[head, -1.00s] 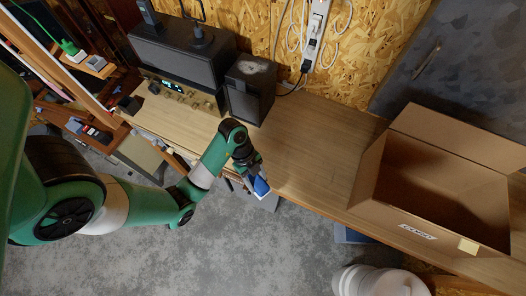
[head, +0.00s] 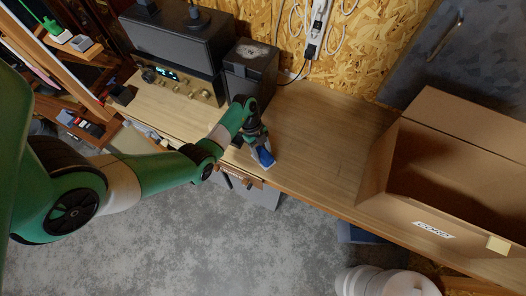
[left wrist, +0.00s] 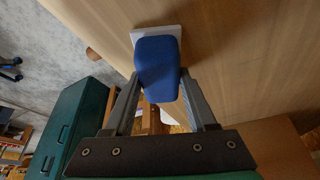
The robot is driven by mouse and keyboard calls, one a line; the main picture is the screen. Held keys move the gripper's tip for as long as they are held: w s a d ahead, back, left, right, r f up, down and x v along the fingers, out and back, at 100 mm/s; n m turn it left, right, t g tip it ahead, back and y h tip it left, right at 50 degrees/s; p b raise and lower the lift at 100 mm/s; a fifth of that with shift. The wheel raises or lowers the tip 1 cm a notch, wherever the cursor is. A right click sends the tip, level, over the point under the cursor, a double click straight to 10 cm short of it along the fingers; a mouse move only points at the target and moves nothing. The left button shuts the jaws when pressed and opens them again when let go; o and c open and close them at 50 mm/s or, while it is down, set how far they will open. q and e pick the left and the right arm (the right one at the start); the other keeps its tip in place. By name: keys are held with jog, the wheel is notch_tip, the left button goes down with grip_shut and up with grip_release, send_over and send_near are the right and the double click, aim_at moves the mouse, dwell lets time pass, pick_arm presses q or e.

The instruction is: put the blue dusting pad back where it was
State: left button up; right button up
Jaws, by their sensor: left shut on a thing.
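The blue dusting pad (head: 264,158) is in my left gripper (head: 258,145), near the front edge of the plank bench (head: 310,140). In the left wrist view the blue pad (left wrist: 157,66) sits between the two grey fingers, with its white underside (left wrist: 170,31) facing the wood. I cannot tell whether the white side touches the bench top. The fingers hide part of the pad's sides. My right gripper is not in view.
An open cardboard box (head: 400,190) stands on the bench at right. A dark speaker (head: 250,72) and a receiver with knobs (head: 180,85) stand at the back left. Bench top between speaker and box is clear. A white tub (head: 380,282) stands below the front edge.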

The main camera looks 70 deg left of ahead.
pick_arm(q)
jog(key=shift+f, duration=0.1)
jog(key=o, duration=1.2)
jog(key=p+v, duration=0.3)
jog(key=v, duration=0.9)
jog(key=shift+a, duration=0.1)
